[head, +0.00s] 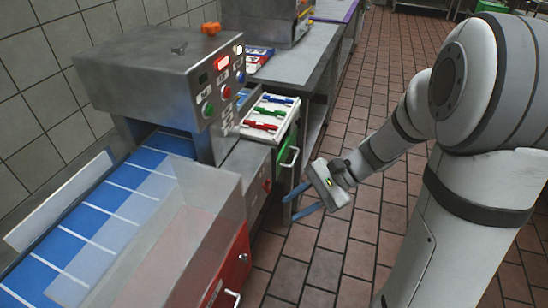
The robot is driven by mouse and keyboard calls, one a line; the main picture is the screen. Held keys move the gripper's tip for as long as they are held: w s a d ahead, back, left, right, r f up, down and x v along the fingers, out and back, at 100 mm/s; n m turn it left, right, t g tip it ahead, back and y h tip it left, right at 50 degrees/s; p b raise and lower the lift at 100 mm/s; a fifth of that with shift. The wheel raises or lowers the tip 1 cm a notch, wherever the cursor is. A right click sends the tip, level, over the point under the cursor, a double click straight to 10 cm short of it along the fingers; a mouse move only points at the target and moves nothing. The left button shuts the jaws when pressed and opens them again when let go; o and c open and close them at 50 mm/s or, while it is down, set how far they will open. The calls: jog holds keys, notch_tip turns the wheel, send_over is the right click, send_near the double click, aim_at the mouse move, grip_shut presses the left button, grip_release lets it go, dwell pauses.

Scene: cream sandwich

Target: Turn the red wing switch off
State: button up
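My gripper (290,208) is to the right of and lower than these pieces, over the brick-tiled floor. Its two blue fingers point left and stand apart, with nothing between them. It touches no switch.
The grey machine (150,62) carries a lit red display and round red (227,92), green (208,110) and blue (241,77) buttons. A blue conveyor (100,215) runs at left.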

jog(key=w+f+m+t+y+b, duration=0.3)
jog(key=w+f+m+y+b, duration=0.15)
jog(key=w+f+m, duration=0.35)
jog(key=m+t+y, duration=0.2)
jog(key=m+t, duration=0.2)
jog(key=t, duration=0.1)
send_near(267, 186)
jog(key=b+x, duration=0.1)
jog(key=x, duration=0.6)
jog(key=shift+w+r+t, duration=0.3)
jog(key=shift+w+r, duration=0.05)
grip_shut()
